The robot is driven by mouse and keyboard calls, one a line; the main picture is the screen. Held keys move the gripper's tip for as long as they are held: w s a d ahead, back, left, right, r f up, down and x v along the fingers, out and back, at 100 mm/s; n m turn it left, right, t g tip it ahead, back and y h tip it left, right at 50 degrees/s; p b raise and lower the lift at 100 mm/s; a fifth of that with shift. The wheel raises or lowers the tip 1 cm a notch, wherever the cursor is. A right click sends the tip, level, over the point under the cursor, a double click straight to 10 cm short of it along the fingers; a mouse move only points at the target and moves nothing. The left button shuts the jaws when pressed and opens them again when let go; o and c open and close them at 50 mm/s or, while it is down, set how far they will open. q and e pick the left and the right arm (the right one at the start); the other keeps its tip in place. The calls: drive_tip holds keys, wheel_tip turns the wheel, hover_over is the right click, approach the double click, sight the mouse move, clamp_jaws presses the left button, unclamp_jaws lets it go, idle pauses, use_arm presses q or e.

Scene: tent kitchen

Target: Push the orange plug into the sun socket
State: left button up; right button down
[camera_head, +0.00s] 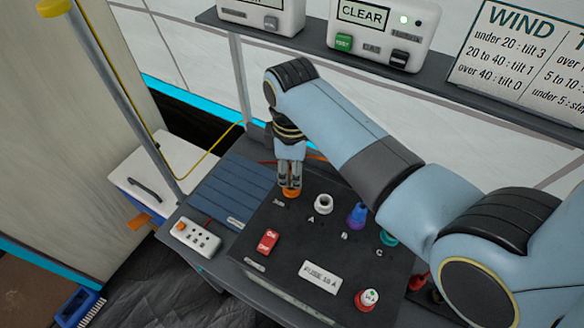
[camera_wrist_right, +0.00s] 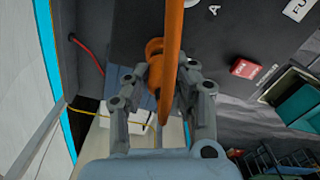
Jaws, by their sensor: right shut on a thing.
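My right gripper (camera_head: 290,178) points down at the upper left of the dark panel (camera_head: 290,222), with its fingers closed around the orange plug (camera_head: 291,193). The plug also shows in the right wrist view (camera_wrist_right: 154,47), between the fingers (camera_wrist_right: 166,78), with its orange cable crossing in front. The plug is at the panel near a small white label, probably the sun label (camera_head: 278,202). The sun socket is hidden under the plug and fingers. I cannot tell how deep the plug sits. My left gripper is not in view.
To the right are white socket A (camera_head: 323,205), a purple plug (camera_head: 357,215) at B and a teal one (camera_head: 388,238) at C. A red switch (camera_head: 267,241) and a red knob (camera_head: 367,299) are nearer. A white outlet box (camera_head: 196,238) stands left; a shelf (camera_head: 470,92) runs behind.

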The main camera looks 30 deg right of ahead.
drive_tip(key=shift+f+b, duration=0.3)
drive_tip(key=shift+f, duration=0.6)
drive_tip(key=c, duration=1)
unclamp_jaws()
drive_tip(key=shift+c, duration=0.2)
wheel_tip(320, 180, up, 12)
drive_tip(key=shift+f, duration=0.2)
drive_tip(key=shift+r, duration=0.2)
